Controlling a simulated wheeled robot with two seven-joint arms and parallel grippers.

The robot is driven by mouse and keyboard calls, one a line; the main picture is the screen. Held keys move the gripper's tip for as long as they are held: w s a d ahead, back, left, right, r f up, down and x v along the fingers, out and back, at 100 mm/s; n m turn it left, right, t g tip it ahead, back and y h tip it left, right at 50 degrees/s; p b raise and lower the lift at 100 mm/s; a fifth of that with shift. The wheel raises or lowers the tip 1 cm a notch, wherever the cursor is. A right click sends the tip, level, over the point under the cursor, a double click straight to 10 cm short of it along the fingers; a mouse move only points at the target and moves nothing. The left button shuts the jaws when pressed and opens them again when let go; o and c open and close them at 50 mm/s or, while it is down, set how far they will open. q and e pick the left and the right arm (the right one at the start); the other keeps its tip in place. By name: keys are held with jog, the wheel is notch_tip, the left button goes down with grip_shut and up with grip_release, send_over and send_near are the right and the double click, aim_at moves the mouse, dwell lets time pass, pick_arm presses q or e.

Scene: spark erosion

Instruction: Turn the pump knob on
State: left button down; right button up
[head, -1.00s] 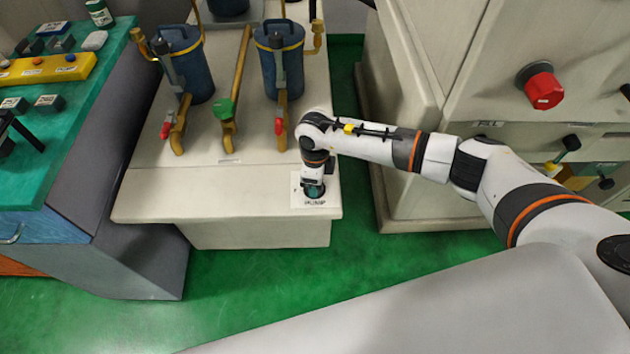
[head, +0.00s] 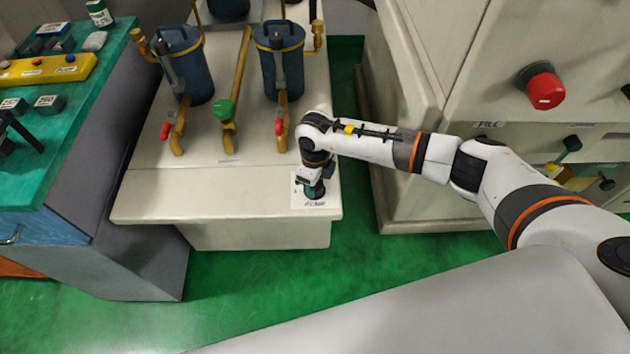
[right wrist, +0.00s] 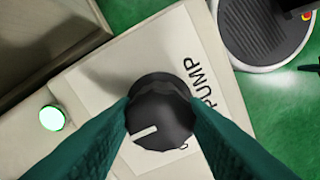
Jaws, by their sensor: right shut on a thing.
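The pump knob (right wrist: 160,115) is black and round with a white pointer line, and sits on a pale plate with the printed word PUMP (right wrist: 198,82) in the right wrist view. The two teal fingers of my right gripper (right wrist: 160,108) press on either side of the knob. The white line points to the lower left of that picture. In the head view my right gripper (head: 314,190) reaches down onto the front right corner of the pale bench (head: 230,195), and hides most of the knob. My left gripper is not in view.
A green lamp (right wrist: 52,118) is lit near the knob. Two blue canisters (head: 185,65) with pipes, red and green valve handles stand behind on the bench. A pale cabinet with a red knob (head: 545,91) is at the right, a green-topped desk (head: 85,105) at the left.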

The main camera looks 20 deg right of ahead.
jog(key=o, duration=1)
jog(key=shift+c, duration=0.2)
